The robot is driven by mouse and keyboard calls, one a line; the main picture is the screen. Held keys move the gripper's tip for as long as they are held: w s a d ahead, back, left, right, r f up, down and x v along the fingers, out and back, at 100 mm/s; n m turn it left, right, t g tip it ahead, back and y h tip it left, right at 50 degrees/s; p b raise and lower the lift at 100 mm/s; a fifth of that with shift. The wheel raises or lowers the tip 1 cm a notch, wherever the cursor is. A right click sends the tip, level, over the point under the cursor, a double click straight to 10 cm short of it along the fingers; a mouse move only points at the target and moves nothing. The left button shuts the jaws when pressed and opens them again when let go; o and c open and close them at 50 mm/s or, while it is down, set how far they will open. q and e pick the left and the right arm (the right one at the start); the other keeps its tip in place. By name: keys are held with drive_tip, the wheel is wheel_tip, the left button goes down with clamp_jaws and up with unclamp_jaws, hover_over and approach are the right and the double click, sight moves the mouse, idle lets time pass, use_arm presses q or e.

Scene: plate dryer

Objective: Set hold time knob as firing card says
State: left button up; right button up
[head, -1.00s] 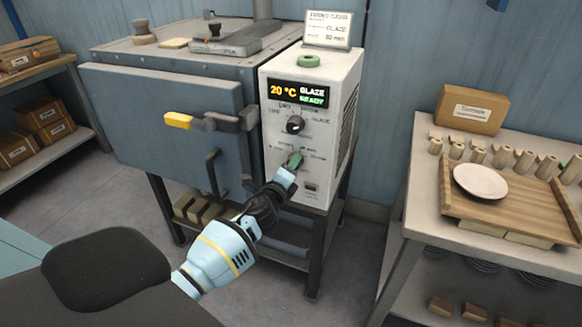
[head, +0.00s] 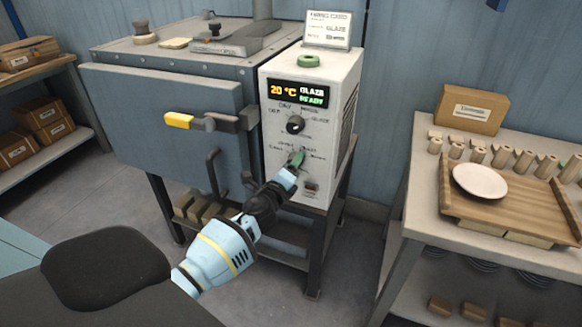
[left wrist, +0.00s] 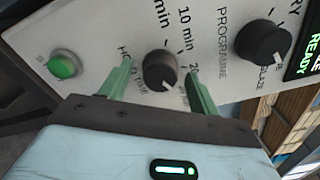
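The hold time knob (left wrist: 160,70) is black and sits on the white control box (head: 345,75). Its white pointer faces lower right in the left wrist view, near the "20" label; the exact setting is hard to tell. My left gripper (head: 297,160) is at this knob. In the left wrist view its green fingers (left wrist: 160,66) stand on either side of the knob with visible gaps, so it is open. The firing card (head: 327,30) stands on the box; it reads GLAZE, with its bottom line blurred now. My right gripper is out of view.
The programme knob (head: 295,125) sits above, under a display (head: 298,93) reading 20 °C GLAZE READY. A green button (left wrist: 64,65) is beside the hold time knob. The kiln door handle (head: 210,122) projects left of the box. A table with a tray (head: 510,215) stands right.

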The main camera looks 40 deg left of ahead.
use_arm(q)
drive_tip(key=shift+s, duration=0.1)
drive_tip(key=v, duration=0.7)
drive_tip(key=shift+s+p, duration=0.3)
idle(0.4)
